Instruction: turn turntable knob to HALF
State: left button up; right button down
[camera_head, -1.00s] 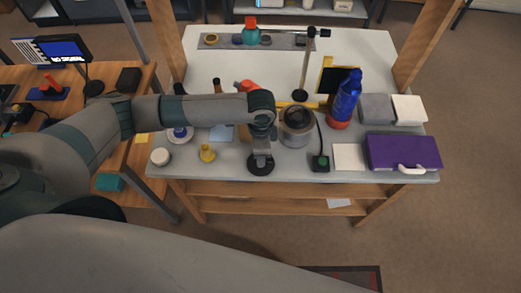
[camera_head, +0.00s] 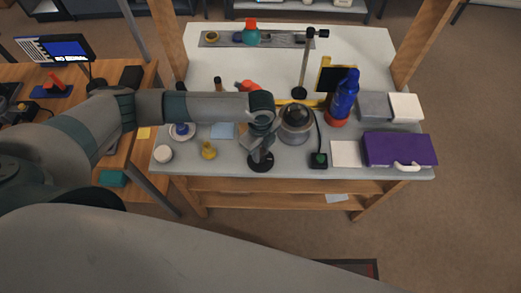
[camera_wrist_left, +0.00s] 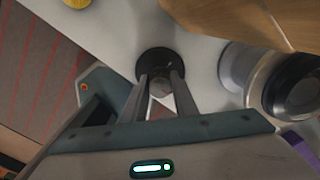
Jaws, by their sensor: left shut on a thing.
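The knob (camera_head: 261,166) is a small dark round piece on the front edge of the pale bench (camera_head: 210,172). In the left wrist view it is a black disc (camera_wrist_left: 160,58) straight ahead of the fingers. My left gripper (camera_head: 262,154) reaches down onto it from above. Its two fingers (camera_wrist_left: 161,88) are close together at the disc and shut on its middle part, which they largely hide. I cannot read any knob marking. A round grey device (camera_head: 296,123) with a dark rim stands just behind and right of the knob. My right gripper is not in view.
A yellow piece (camera_head: 208,150) and a white round jar (camera_head: 163,154) stand left of the knob. A black switch box (camera_head: 318,160) with a green button and a cable is to the right. Further right are a white sheet (camera_head: 346,153) and a purple case (camera_head: 400,149).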

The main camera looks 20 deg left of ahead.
aim_at(261, 151)
pick_arm(q)
jog(key=shift+w+r+m, duration=0.1)
jog(key=shift+m, duration=0.2)
jog(key=o, duration=1.1)
jog(key=shift+c, duration=0.2)
jog(key=shift+r, duration=0.6)
notch_tip(261, 151, up, 16)
jog(key=b, duration=0.4)
jog(key=shift+b, duration=0.3)
jog(key=shift+d, duration=0.1)
